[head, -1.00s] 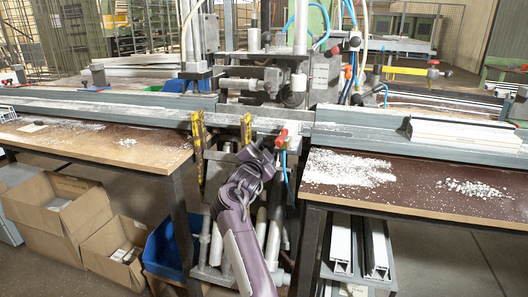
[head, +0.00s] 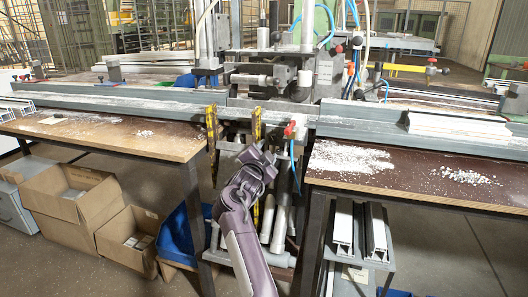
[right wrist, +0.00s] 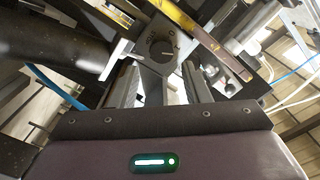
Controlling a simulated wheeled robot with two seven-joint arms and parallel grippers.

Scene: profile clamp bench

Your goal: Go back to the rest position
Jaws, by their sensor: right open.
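My right arm (head: 240,215) rises from the bottom middle of the head view, in front of the gap between the two tables. Its far end covers part of the clamp machine's lower front, and the fingertips are not clear there. In the right wrist view my right gripper (right wrist: 160,88) has its two fingers apart. I see nothing held between them. A dark machine plate with a round knob (right wrist: 162,46) shows beyond the fingers, and whether it touches them cannot be told. My left gripper is in no view.
The clamp machine (head: 290,77) stands behind long grey rails. A white profile (head: 458,125) lies on the right rail. The right table (head: 400,178) and left table (head: 150,146) bear white chips. Cardboard boxes (head: 90,217) and a blue bin (head: 180,238) stand below left. Yellow-black uprights (head: 212,140) flank the gap.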

